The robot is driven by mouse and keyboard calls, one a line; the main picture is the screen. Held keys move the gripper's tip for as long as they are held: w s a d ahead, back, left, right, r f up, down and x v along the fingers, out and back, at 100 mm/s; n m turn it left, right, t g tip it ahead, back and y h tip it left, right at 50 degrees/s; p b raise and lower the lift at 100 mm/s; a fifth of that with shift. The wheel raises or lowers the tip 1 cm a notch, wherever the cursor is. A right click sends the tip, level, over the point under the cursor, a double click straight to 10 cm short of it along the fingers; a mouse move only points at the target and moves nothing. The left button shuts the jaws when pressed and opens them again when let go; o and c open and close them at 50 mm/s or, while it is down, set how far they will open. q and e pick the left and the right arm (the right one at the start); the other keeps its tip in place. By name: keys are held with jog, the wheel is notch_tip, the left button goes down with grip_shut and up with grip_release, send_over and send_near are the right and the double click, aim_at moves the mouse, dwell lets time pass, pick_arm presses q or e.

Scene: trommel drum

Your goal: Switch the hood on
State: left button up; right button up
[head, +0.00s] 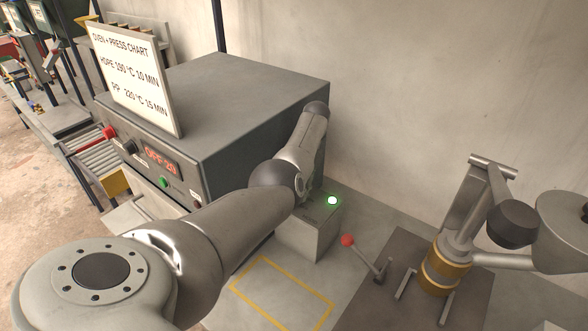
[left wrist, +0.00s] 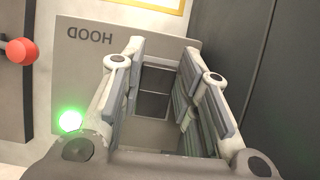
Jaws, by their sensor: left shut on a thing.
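The hood box (head: 300,240) is a grey box beside the oven, with a lit green lamp (head: 332,200) on its top. In the left wrist view its panel (left wrist: 75,75) reads HOOD upside down, and the green lamp (left wrist: 70,121) glows there too. A dark rectangular switch (left wrist: 152,105) shows between the fingers. My left gripper (left wrist: 163,52) is over the panel, its fingers on either side of the switch and shut on it. In the head view my left arm mostly hides this gripper and the switch. My right gripper is not clearly in view.
The grey oven (head: 240,100) with a chart sign (head: 135,80) stands left of the box. A red-knobbed lever (head: 348,241) and a press with brass bands (head: 437,272) stand to the right. A yellow-outlined area (head: 282,295) in front is empty.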

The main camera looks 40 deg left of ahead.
pick_arm(q)
jog(key=shift+r, duration=0.1)
jog(key=o, duration=1)
jog(key=shift+w+r, duration=0.2)
jog(key=shift+r, duration=1.65)
jog(key=shift+s+r, duration=0.15)
jog(key=shift+r, duration=2.95)
jog(key=shift+f, duration=0.1)
